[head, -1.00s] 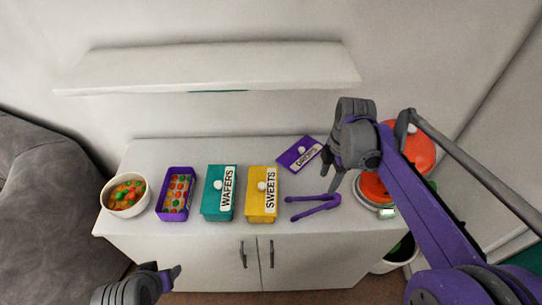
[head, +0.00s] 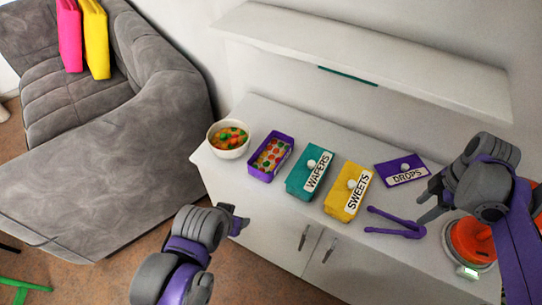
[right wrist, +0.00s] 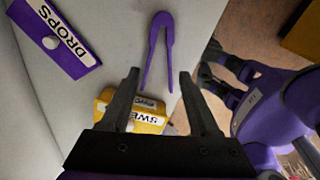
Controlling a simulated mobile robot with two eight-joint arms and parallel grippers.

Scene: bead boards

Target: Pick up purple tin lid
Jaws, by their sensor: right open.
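The purple tin lid (head: 402,171), labelled DROPS with a white knob, lies flat on the white cabinet top behind the purple tongs (head: 395,225). In the right wrist view the lid (right wrist: 60,48) is at upper left, outside the jaws. My right gripper (head: 428,206) hangs above the cabinet just right of the lid, open and empty. Its two fingers (right wrist: 158,82) show apart in the wrist view, with the tongs beyond them. An open purple tin (head: 251,170) with coloured pieces stands further left. My left gripper (head: 236,219) is in front of the cabinet, its jaw opening unclear.
A teal WAFERS tin (head: 301,180) and a yellow SWEETS tin (head: 339,201) stand left of the lid. A bowl of beads (head: 228,151) is at the left end. A red scale (head: 470,243) stands at the right. A white shelf (head: 370,60) overhangs the cabinet.

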